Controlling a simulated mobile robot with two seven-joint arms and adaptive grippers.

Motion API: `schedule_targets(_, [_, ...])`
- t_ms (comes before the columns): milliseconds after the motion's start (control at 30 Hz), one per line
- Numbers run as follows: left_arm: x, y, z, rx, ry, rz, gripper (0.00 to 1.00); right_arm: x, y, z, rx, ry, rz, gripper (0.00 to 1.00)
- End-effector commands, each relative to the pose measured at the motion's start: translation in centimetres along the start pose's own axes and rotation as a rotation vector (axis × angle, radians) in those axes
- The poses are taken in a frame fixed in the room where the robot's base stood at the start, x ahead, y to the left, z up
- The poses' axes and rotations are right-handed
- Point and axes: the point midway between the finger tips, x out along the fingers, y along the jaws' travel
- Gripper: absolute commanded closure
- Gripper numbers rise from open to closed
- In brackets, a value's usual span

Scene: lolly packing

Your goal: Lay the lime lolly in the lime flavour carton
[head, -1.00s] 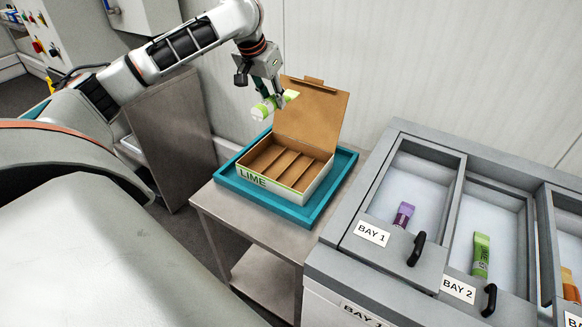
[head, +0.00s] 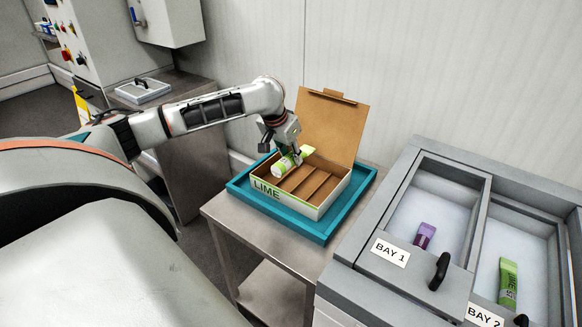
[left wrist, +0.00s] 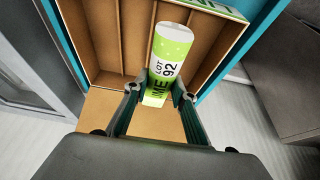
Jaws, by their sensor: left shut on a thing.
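The lime lolly (head: 287,164) is a green and white packet. My left gripper (head: 297,158) is shut on it and holds it at the left part of the lime carton. The lime carton (head: 315,212) is open, with its brown lid raised at the back and LIME on its front. Its slots look empty where I see them. In the left wrist view the lolly (left wrist: 169,58) shows between the fingers of the gripper (left wrist: 160,96), over the carton's dividers (left wrist: 118,38), roughly in line with them. I cannot tell whether it touches the carton floor. My right gripper is out of view.
The carton stands in a teal tray (head: 313,232) on a steel table (head: 225,212). To the right is a freezer with BAY 1 (head: 391,252) and BAY 2 (head: 484,316); a purple lolly (head: 424,235) and another green lolly (head: 508,282) lie inside. A wall stands behind.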

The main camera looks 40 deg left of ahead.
Motion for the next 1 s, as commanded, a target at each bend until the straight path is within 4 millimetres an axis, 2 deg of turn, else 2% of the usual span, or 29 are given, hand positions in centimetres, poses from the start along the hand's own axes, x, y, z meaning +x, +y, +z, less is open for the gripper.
schedule_targets(100, [1.9, 0.0, 0.9, 0.0, -0.005, -0.001, 1.0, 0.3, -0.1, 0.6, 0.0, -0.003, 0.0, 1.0])
schedule_targets(233, [3.3, 0.0, 1.4, 0.001, -0.003, -0.001, 1.0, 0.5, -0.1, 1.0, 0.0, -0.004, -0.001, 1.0])
schedule_targets(733, [3.0, 0.0, 1.1, -0.002, 0.003, 0.001, 1.0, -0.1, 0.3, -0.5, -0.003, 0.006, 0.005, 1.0])
schedule_targets(1000, [3.1, 0.1, 1.1, -0.002, 0.005, 0.002, 1.0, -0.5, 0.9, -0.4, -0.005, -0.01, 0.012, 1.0])
